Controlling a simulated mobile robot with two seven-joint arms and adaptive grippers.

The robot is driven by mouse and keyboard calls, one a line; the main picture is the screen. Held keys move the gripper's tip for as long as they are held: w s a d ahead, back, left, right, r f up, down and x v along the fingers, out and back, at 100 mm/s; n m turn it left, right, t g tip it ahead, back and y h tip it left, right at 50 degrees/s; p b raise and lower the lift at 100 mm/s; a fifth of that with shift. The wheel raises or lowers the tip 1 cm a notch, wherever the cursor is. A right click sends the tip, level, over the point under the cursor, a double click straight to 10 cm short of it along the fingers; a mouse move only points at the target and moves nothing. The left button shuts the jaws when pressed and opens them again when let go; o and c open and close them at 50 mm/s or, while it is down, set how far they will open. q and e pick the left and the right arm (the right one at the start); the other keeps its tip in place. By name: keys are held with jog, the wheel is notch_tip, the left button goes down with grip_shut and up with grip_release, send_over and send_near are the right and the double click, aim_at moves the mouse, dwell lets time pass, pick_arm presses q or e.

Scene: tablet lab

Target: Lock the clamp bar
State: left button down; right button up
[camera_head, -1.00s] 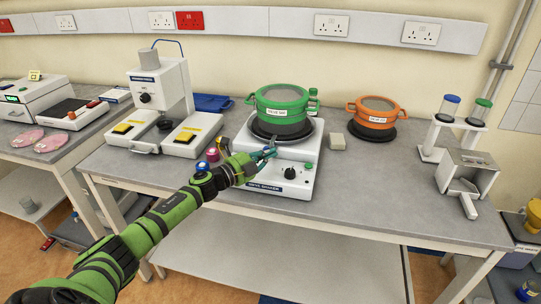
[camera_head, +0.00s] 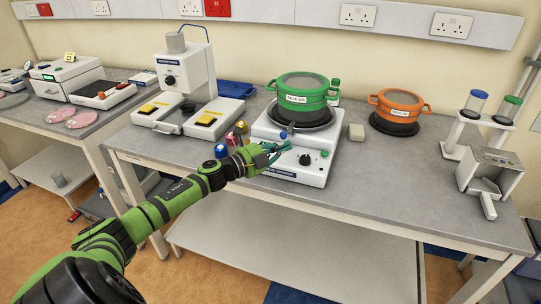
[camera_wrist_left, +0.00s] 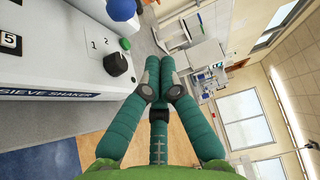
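The white sieve shaker (camera_head: 318,168) stands on the bench and carries a green sieve (camera_head: 302,92) on a dark base. No bar across the sieve can be made out; a small blue knob (camera_head: 283,135) shows at the shaker's front, and I cannot tell whether it belongs to the clamp bar. My left gripper (camera_head: 282,146) is over the shaker's front left, near this knob. In the left wrist view its teal fingers (camera_wrist_left: 174,62) are together at the tips with nothing between them. A blue rounded part (camera_wrist_left: 122,9) and a black dial (camera_wrist_left: 116,64) lie left of them. My right gripper is out of view.
Small coloured bottles (camera_head: 231,138) stand just left of the shaker. An orange sieve (camera_head: 400,105) and a pale block (camera_head: 356,131) are to its right. A white instrument (camera_head: 187,75) stands left, a tube rack (camera_head: 470,125) right.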

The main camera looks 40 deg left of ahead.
pick_arm(q)
jog(key=s+a, duration=0.1)
jog(key=s, duration=0.1)
jog(key=s+a+b, duration=0.1)
jog(key=s+a, duration=0.1)
jog(key=shift+a+f, duration=0.15)
jog(key=shift+a, duration=0.05)
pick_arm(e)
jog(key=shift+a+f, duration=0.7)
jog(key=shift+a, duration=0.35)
pick_arm(q)
jog(key=shift+d, duration=0.1)
